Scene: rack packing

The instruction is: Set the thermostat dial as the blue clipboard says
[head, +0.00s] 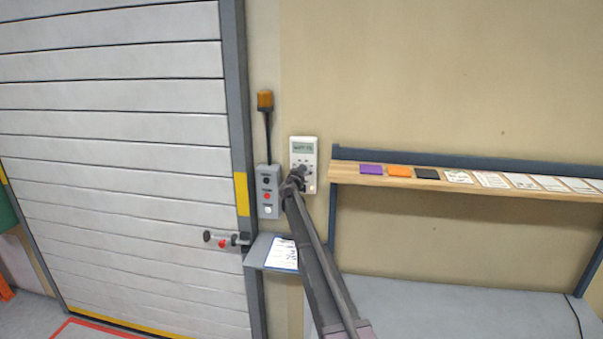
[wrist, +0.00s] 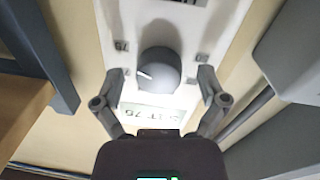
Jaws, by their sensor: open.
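The white thermostat (head: 311,146) hangs on the wall, with a small display whose text is too small to read surely. In the wrist view its round grey dial (wrist: 160,68) is in the middle, its white pointer line towards the left. Small number labels sit around the dial, and a display strip (wrist: 155,112) shows digits that look like 75. My gripper (wrist: 158,92) is open, one finger on each side of the dial, with gaps to it. The blue clipboard (head: 283,254) lies on a small grey shelf with a white sheet; its handwriting is too small to read surely.
A grey control box (head: 268,192) with buttons and an amber beacon (head: 265,100) is left of the thermostat. A wooden shelf (head: 345,172) with coloured items and papers is on the right. A shutter door (head: 120,140) with a latch (head: 228,240) fills the left.

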